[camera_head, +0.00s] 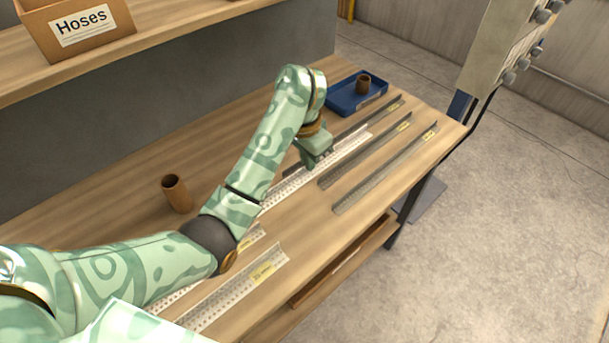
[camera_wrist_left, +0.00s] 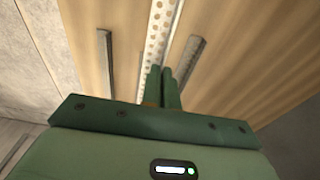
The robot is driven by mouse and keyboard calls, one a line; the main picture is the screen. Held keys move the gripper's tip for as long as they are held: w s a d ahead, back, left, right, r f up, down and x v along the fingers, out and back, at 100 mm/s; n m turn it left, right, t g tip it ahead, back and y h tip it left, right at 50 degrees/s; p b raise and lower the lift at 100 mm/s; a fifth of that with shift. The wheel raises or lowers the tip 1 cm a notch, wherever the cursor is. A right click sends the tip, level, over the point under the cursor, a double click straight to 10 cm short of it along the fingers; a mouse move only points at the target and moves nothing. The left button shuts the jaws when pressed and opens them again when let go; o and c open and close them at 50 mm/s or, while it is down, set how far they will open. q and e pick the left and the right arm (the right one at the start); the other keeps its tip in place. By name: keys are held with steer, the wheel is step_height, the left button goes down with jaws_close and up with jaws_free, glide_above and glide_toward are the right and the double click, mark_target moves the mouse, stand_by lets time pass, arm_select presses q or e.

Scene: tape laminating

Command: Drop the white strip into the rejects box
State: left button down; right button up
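The white strip (camera_head: 350,145) is a long, perforated angle piece lying along the wooden table, partly hidden behind my left arm. It also shows in the left wrist view (camera_wrist_left: 158,35), running up from the fingers. My left gripper (camera_head: 318,160) is over the strip's middle. In the left wrist view its two fingers (camera_wrist_left: 162,90) are close together, with the strip's upright edge running in between them, so it looks shut on the strip. My right gripper is not in view. I see no box labelled as rejects.
Grey strips (camera_head: 385,168) with yellow labels lie to the right. More pale strips (camera_head: 240,290) lie in front. A blue tray (camera_head: 345,100) holding a brown cylinder is at the back. Another brown cylinder (camera_head: 176,194) stands at left. A "Hoses" box (camera_head: 75,30) sits on the shelf.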

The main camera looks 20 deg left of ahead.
mark_target(304, 169)
arm_select(q)
steer(key=w+f, duration=0.1)
steer(key=a+f+b, duration=0.1)
steer(key=shift+w+a+f, duration=0.1)
steer(key=shift+w+f, duration=0.25)
steer(key=shift+w, duration=0.05)
steer(key=f, duration=0.1)
steer(key=f+b, duration=0.2)
steer(key=shift+w+a+f, duration=0.15)
steer(key=shift+w+f, duration=0.1)
steer(key=shift+f, duration=0.15)
steer(key=shift+r, duration=0.1)
steer(key=c, duration=2)
jaws_free()
steer(key=shift+c, duration=0.2)
steer(key=o, duration=0.3)
steer(key=shift+o, duration=0.2)
